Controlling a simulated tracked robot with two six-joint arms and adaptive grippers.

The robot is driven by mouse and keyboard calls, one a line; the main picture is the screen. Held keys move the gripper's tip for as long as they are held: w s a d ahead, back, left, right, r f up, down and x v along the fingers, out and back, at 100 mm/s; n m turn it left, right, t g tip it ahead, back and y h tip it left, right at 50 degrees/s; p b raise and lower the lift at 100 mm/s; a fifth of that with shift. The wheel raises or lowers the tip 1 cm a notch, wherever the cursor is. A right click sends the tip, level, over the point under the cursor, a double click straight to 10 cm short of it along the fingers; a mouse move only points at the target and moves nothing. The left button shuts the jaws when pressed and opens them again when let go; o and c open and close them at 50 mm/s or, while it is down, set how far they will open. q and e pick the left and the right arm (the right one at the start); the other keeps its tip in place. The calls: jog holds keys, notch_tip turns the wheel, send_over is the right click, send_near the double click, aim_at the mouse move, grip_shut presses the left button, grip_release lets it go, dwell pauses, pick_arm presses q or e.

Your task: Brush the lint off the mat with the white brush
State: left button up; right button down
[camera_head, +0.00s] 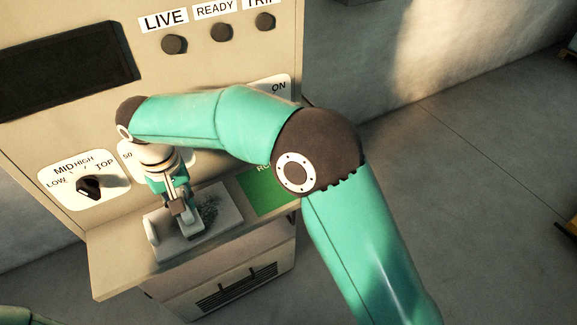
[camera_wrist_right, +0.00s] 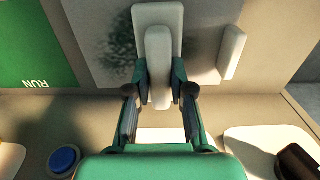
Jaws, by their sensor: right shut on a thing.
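My right gripper (camera_wrist_right: 159,78) is shut on the handle of the white brush (camera_wrist_right: 157,48), with one finger on each side. The brush's wide head is at the top of the right wrist view, over the grey mat (camera_wrist_right: 205,75). A dark, speckled patch of lint (camera_wrist_right: 118,42) lies on the mat, beside the brush. In the head view, my right gripper (camera_head: 186,216) points down over the mat (camera_head: 225,222), with the lint (camera_head: 211,209) just right of it. Whether the bristles touch the mat is hidden. My left gripper is out of view.
A small white block (camera_wrist_right: 232,52) stands at the mat's edge. A green RUN panel (camera_head: 262,190) lies right of the mat on the ledge (camera_head: 120,262). Behind rises a beige panel with a black knob (camera_head: 88,187) and a dark screen (camera_head: 70,65). Open floor lies right.

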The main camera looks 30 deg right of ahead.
jog(key=shift+s+a, duration=0.1)
jog(key=shift+a, duration=1.65)
jog(key=shift+d+b, duration=0.4)
jog(key=shift+d, duration=1.1)
jog(key=shift+d+f+b, duration=0.2)
jog(key=shift+d+b, duration=0.25)
jog(key=shift+d, duration=2.45)
jog(key=shift+d, duration=0.2)
jog(key=shift+w+d+r, duration=0.1)
jog(key=shift+d, duration=0.55)
jog(key=shift+w+d+r, duration=0.1)
jog(key=shift+d, duration=0.5)
